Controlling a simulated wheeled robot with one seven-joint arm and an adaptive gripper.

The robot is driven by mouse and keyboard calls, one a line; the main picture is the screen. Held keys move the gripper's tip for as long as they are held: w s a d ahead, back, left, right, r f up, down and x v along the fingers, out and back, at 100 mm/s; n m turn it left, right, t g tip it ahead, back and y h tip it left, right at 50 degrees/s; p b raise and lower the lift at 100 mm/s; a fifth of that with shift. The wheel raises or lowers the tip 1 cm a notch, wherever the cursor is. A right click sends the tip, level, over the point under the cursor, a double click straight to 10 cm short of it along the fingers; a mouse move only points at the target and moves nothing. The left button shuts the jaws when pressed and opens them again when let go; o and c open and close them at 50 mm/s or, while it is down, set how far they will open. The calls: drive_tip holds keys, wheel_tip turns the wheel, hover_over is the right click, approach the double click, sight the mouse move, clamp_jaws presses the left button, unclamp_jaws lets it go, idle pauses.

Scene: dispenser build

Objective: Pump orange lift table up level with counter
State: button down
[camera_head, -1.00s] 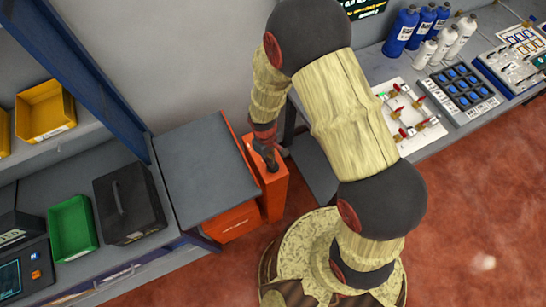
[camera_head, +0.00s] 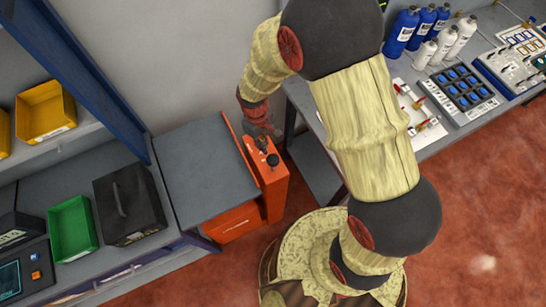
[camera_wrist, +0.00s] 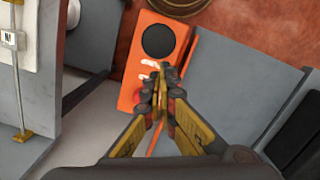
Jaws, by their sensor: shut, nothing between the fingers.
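The orange lift table has a flat grey top (camera_head: 205,172) and an orange body below it. Its upright orange column (camera_head: 272,185) stands on the right side, with a round black pad (camera_head: 273,160) on top. The pad also shows in the wrist view (camera_wrist: 158,40), with white marks and a partly hidden red spot near it. My gripper (camera_wrist: 160,92) is shut and empty over the column's far end, beyond the pad. I cannot tell whether it touches. The grey counter (camera_head: 85,270) adjoins the top on the left; I cannot tell exactly whether they are level.
A black case (camera_head: 130,203) and a green bin (camera_head: 73,228) stand on the left counter. A second bench (camera_head: 435,140) with bottles, valves and a button panel is at the right. Red floor (camera_head: 480,225) lies open at lower right.

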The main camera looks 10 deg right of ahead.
sight(272, 158)
drive_tip(key=shift+w+a+r, duration=0.1)
drive_tip(key=shift+r, duration=1.05)
drive_tip(key=shift+w+a+r, duration=0.1)
drive_tip(key=shift+r, duration=1.05)
drive_tip(key=s+d+r, duration=0.1)
drive_tip(key=s+d+r+b, duration=0.1)
drive_tip(key=s, duration=0.1)
drive_tip(key=shift+d+r, duration=0.15)
drive_tip(key=shift+r, duration=0.15)
drive_tip(key=shift+f, duration=0.1)
drive_tip(key=shift+s+d+f+b, duration=0.1)
drive_tip(key=shift+s+f+b, duration=0.05)
drive_tip(key=shift+f+b, duration=1.35)
drive_tip(key=shift+s+d+f+b, duration=0.1)
drive_tip(key=shift+f+b, duration=0.95)
drive_tip(key=shift+f, duration=0.85)
